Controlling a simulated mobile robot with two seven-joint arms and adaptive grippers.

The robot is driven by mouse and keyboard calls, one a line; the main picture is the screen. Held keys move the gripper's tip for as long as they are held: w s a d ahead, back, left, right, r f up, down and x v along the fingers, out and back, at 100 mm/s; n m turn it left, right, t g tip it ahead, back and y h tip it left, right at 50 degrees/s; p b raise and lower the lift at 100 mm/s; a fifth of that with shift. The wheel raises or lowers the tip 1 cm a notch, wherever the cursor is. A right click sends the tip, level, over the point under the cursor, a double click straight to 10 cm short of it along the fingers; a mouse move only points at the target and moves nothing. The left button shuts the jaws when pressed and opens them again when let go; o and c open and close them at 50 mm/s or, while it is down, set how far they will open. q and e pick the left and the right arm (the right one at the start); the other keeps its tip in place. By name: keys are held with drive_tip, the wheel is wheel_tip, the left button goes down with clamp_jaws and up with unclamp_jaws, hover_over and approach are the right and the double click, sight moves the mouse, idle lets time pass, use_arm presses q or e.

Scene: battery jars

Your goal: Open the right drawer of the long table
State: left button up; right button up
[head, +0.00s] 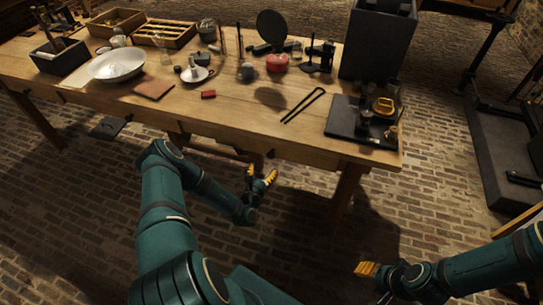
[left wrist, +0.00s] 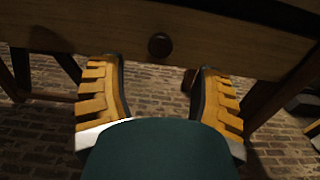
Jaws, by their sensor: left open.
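The long wooden table (head: 235,108) stands across the head view. A dark round knob (head: 271,153) sits on its front edge, right of the middle. In the left wrist view the same kind of knob (left wrist: 159,45) is on a wooden drawer front (left wrist: 220,45), which looks closed. My left gripper (head: 262,176) is open and empty, just below and in front of the knob. In the left wrist view the left gripper's yellow fingers (left wrist: 157,66) stand apart, with the knob ahead between them; I see no contact. My right gripper (head: 367,270) shows only partly, at the lower right, away from the table.
The tabletop holds a white basin (head: 117,65), a red block (head: 208,94), black tongs (head: 303,105) and a dark tray (head: 345,125) with instruments near the right end. A table leg (head: 346,187) stands right of my left gripper. The brick floor in front is partly clear.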

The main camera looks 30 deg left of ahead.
sight(270, 156)
use_arm(q)
drive_tip(key=b+x, duration=0.1)
drive_tip(key=x, duration=0.7)
drive_tip(key=shift+d+b, duration=0.1)
drive_tip(key=shift+b, duration=0.2)
clamp_jaws()
